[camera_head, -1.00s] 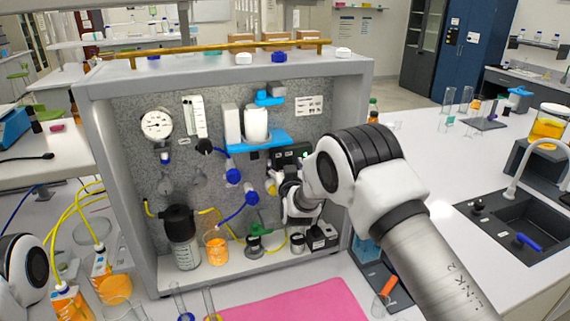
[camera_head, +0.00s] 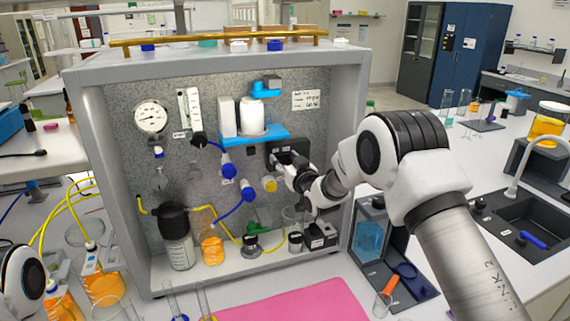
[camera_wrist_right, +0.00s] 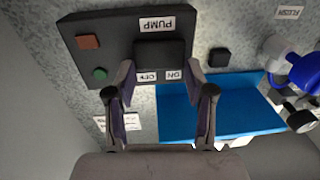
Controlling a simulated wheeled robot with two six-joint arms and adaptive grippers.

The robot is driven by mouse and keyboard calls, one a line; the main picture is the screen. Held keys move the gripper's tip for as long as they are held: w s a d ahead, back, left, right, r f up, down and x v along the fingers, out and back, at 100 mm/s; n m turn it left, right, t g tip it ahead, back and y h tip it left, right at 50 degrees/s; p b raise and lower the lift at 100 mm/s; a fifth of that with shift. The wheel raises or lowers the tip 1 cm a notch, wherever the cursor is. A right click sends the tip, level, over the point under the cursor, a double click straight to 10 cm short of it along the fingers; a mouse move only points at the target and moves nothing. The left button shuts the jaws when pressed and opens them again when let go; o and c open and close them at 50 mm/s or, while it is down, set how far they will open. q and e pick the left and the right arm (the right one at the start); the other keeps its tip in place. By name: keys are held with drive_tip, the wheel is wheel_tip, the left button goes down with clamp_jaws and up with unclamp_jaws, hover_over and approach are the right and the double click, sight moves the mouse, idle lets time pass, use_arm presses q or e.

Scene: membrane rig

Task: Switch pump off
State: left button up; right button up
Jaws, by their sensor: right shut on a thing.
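The dark pump box (camera_head: 272,148) is on the speckled back panel of the rig, right of the blue shelf. In the right wrist view it appears upside down, with a PUMP label (camera_wrist_right: 157,24), OFF and ON labels (camera_wrist_right: 159,76), a reddish square (camera_wrist_right: 87,41) and a green round lamp (camera_wrist_right: 100,73). My right gripper (camera_head: 287,160) is at the box. In the wrist view its fingers (camera_wrist_right: 160,78) stand on either side of the black switch block (camera_wrist_right: 158,54), shut on it. The contact itself is partly hidden. My left gripper is out of view; only a left arm link shows.
A blue shelf (camera_head: 262,138) with white containers is left of the box. Bottles, beakers and tubing fill the rig floor (camera_head: 215,268). A pink mat (camera_head: 300,303) lies in front. A sink (camera_head: 520,220) is at right.

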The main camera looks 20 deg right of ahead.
drive_tip(key=o, duration=1)
drive_tip(key=shift+o, duration=0.8)
drive_tip(key=shift+w+f, duration=0.1)
drive_tip(key=shift+w, duration=0.05)
drive_tip(key=shift+w+f, duration=0.15)
drive_tip(key=shift+s, duration=0.35)
drive_tip(key=s+d, duration=0.1)
drive_tip(key=s, duration=1)
drive_tip(key=shift+s+d, duration=0.15)
